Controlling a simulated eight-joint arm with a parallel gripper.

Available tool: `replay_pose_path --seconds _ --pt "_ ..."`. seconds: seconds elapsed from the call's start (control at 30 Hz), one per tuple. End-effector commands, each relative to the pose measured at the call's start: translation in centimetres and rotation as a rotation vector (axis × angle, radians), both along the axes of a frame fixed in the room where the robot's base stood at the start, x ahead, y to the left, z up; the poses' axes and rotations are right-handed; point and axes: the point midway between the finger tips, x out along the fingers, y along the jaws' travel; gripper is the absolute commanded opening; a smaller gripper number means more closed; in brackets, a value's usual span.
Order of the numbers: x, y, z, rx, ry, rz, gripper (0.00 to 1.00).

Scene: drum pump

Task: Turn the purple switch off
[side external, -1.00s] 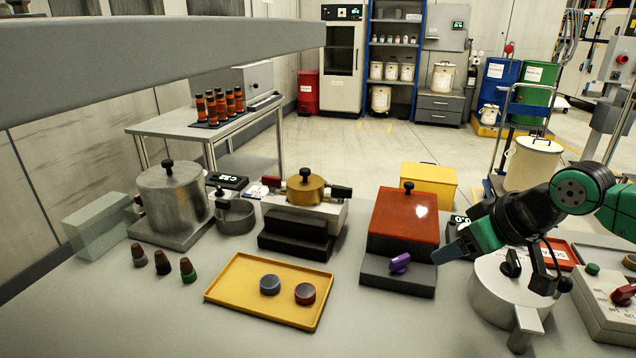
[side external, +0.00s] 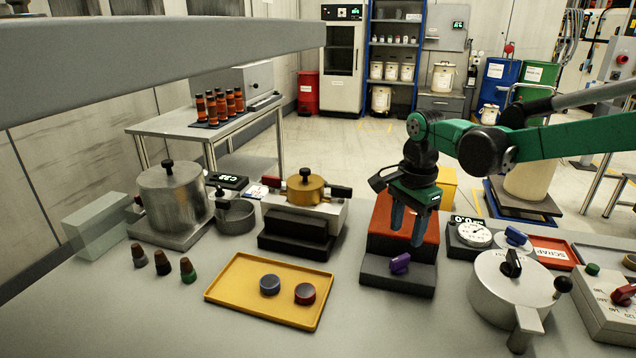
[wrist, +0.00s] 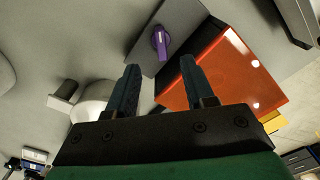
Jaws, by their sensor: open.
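The purple switch (side external: 400,263) is a small knob on the dark grey front of a box with an orange-red top (side external: 384,214). My gripper (side external: 407,243) is above the box's front part, fingers pointing down, just above and behind the switch. In the wrist view my gripper (wrist: 160,66) is open, with nothing between its fingers. The fingers appear apart from the switch. My gripper hides part of the orange-red top.
A yellow tray (side external: 232,293) with two round caps lies to the left. A round metal pot (side external: 492,290) with a black handle stands close on the right. A brass-lidded device (side external: 305,190) is behind left. Grey tabletop is clear in front of the switch box.

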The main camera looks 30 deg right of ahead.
Motion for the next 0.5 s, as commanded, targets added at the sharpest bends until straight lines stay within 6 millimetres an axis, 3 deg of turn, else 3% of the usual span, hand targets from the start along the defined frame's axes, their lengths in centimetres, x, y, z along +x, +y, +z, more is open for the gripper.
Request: replay_pose_path --seconds 0.5 --pt "0.4 0.0 -5.5 0.001 0.019 -0.054 0.47"
